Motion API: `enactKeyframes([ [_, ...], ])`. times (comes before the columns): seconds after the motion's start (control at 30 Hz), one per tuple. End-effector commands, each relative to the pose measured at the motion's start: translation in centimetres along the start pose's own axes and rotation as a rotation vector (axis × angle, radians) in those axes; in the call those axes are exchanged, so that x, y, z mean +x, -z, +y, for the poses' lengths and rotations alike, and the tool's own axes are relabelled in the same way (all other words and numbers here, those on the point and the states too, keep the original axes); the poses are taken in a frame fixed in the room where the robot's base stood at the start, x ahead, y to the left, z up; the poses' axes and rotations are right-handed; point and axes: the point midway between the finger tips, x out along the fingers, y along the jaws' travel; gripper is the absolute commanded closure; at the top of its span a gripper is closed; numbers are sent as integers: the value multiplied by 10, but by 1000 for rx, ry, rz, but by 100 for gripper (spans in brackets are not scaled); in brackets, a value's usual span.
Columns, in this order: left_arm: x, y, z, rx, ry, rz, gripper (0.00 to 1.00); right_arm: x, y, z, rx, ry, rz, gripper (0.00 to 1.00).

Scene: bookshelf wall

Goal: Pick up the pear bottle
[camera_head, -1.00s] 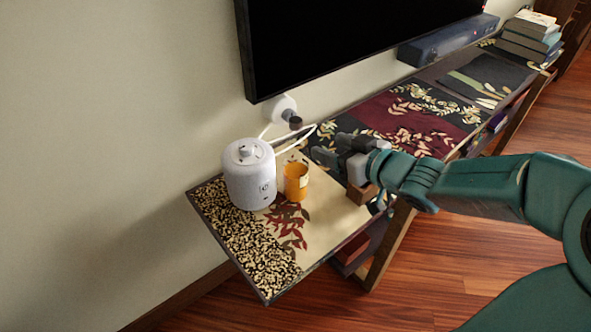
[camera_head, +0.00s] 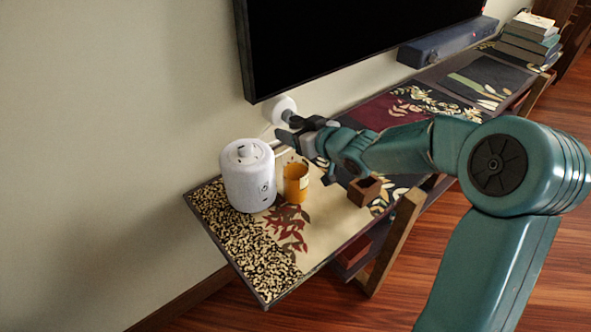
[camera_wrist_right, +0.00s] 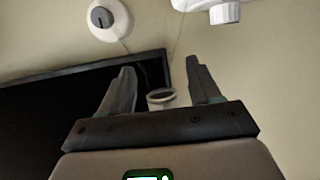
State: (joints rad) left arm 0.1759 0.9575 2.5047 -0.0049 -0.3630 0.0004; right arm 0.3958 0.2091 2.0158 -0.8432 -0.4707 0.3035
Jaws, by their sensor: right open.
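A small orange bottle (camera_head: 296,183) with a pale label, the likeliest pear bottle, stands upright on the near left part of the long table (camera_head: 330,212). My right gripper (camera_head: 284,131) is behind and above it near the wall, apart from it. In the right wrist view, my right gripper (camera_wrist_right: 160,68) has its two fingers spread. A small pale cylinder with a round rim (camera_wrist_right: 161,97) shows between them; I cannot tell what it is. My left gripper is in neither view.
A white rounded appliance (camera_head: 249,176) stands just left of the bottle. A white round wall fixture (camera_head: 284,109) is behind the gripper, below the black screen (camera_head: 350,45). A small brown wooden block (camera_head: 364,190) stands to the right. The table's front left corner is clear.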

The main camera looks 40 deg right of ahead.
Motion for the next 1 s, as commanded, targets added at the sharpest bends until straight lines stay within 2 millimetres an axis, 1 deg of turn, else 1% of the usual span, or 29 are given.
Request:
enactKeyframes([
  [0.1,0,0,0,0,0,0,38,0,0,0,0,0,0,38],
  [0.13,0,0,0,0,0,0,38,0,0,0,0,0,0,44],
  [0.17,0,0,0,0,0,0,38,0,0,0,0,0,0,54],
  [0.2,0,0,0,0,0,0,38,0,0,0,0,0,0,67],
  [0.27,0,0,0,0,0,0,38,-1,0,0,0,0,0,86],
  [0.3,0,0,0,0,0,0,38,-1,0,0,0,0,0,100],
  [1.0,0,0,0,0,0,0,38,-1,-1,0,1,0,-2,100],
])
